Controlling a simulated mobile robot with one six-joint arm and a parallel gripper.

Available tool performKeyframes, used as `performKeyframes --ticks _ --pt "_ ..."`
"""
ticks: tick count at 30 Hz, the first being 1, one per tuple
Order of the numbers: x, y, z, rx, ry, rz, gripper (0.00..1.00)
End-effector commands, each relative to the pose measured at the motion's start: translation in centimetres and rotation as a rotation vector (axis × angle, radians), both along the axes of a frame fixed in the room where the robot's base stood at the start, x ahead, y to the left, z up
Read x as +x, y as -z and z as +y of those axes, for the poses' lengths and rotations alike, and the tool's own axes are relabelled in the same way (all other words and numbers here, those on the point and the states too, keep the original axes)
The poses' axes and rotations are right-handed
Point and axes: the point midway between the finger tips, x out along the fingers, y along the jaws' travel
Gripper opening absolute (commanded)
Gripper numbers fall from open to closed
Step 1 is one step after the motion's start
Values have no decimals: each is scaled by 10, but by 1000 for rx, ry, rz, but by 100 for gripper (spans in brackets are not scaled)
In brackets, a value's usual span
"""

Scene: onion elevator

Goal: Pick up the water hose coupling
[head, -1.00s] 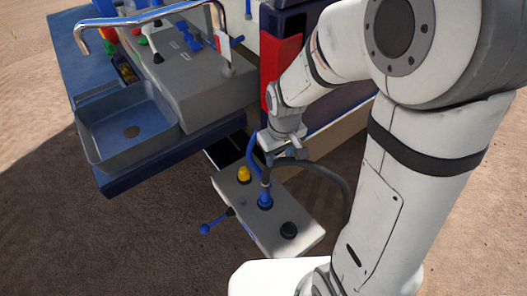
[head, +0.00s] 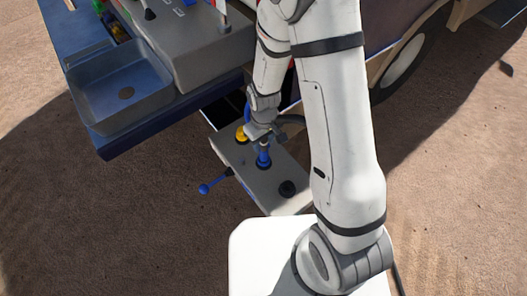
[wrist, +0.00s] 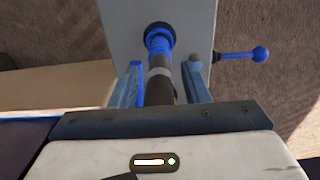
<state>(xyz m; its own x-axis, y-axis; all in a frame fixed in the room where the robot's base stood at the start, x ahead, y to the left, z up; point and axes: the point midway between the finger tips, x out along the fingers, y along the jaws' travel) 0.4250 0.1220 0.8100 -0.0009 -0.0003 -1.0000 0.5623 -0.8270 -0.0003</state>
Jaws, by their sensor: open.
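The water hose coupling (head: 263,157) is a blue fitting upright on a grey panel (head: 240,158), with a dark hose leading up from it. In the wrist view the blue coupling (wrist: 158,40) sits in a black ring on the panel, and the dark hose with a pale band runs from it toward the camera. My gripper (head: 262,139) is just above the coupling in the head view. In the wrist view my gripper (wrist: 162,78) is open, with one blue-grey finger on each side of the hose and fitting. Contact cannot be told.
A yellow cap (head: 242,133), a black round port (head: 287,188) and a blue-knobbed lever (head: 204,188) are on the panel. A sink (head: 120,88) on a blue-edged counter stands at upper left. A vehicle wheel (head: 402,66) is at upper right. Open sandy ground surrounds them.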

Motion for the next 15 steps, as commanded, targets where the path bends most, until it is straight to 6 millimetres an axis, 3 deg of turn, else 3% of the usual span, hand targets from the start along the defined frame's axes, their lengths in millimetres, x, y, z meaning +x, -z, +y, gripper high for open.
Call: performKeyframes --ticks 5,12,15 --pt "0 14 0 -1 1 1 42" --pt "0 15 0 1 1 -1 42" --pt "0 15 -1 1 1 -1 35"
